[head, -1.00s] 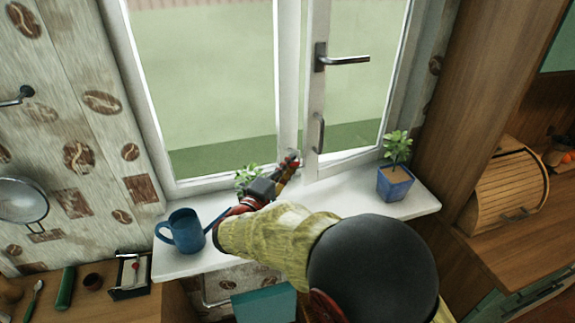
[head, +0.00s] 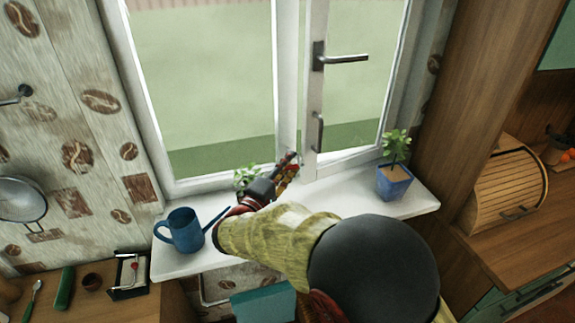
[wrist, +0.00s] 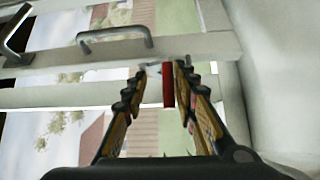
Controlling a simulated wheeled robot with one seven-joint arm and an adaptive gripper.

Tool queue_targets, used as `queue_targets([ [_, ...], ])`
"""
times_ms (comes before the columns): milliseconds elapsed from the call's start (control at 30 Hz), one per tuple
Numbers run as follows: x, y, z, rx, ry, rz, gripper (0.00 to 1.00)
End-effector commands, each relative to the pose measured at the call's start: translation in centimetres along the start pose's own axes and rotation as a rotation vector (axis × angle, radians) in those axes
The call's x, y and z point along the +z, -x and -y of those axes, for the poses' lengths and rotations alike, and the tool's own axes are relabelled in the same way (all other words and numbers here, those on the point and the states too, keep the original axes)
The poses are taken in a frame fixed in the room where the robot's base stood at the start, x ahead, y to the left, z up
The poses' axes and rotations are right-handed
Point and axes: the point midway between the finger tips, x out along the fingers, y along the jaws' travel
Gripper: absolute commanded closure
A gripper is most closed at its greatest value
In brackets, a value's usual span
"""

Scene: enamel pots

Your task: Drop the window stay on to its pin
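My gripper (head: 291,165) is at the lower end of the window post, just above the sill. In the wrist view its two fingers (wrist: 160,75) stand apart. A red bar (wrist: 168,87), likely the grip of the window stay, lies between them, nearer the right finger, with a gap to the left one. A thin grey piece (wrist: 151,69) shows by the fingertips; I cannot tell whether it is part of the stay. The casement (head: 313,115) has a dark lever handle (head: 342,59) and a small pull (head: 319,132). I cannot make out the pin.
On the white sill (head: 330,195) stand a blue mug (head: 184,232) at left, a small green plant (head: 247,177) close behind my gripper, and a blue potted plant (head: 393,184) at right. The sill between my gripper and the blue pot is clear.

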Motion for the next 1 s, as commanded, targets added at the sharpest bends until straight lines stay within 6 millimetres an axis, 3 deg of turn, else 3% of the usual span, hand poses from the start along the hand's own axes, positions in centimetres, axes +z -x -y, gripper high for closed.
queue_targets([
  [267,-0.1,0.6,0.0,0.0,-0.001,-0.001,0.71],
  [700,-0.2,8.7,0.0,0.0,-0.001,-0.003,0.71],
  [1000,-0.1,11.9,0.1,0.0,0.001,0.0,0.71],
])
